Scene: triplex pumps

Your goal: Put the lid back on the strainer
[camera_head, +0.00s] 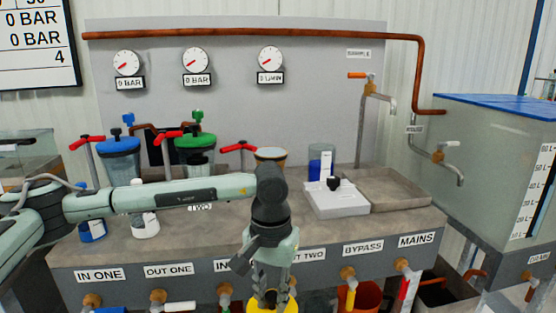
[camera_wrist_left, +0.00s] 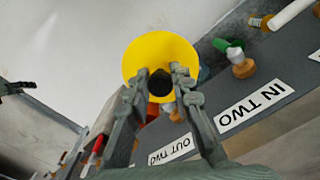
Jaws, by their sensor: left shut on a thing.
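My left gripper (camera_head: 271,297) is low in front of the bench's labelled front face. It is shut on the black knob (camera_wrist_left: 160,82) of a round yellow lid (camera_wrist_left: 150,52). In the head view the yellow lid (camera_head: 291,305) shows only partly behind the fingers, at the bottom edge. An open vessel with an orange-brown rim (camera_head: 271,151) stands on the bench behind my left arm, which hides most of its body. Two other strainer-like vessels to its left have a blue lid (camera_head: 121,145) and a green lid (camera_head: 194,141). My right gripper is not in view.
Red-handled valves (camera_head: 168,135) stand among the vessels. A white scale-like block (camera_head: 335,200), a blue-marked beaker (camera_head: 321,162) and a shallow sink (camera_head: 388,188) are to the right. Taps (camera_head: 347,272) stick out along the bench front. A large tank (camera_head: 480,150) stands at right.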

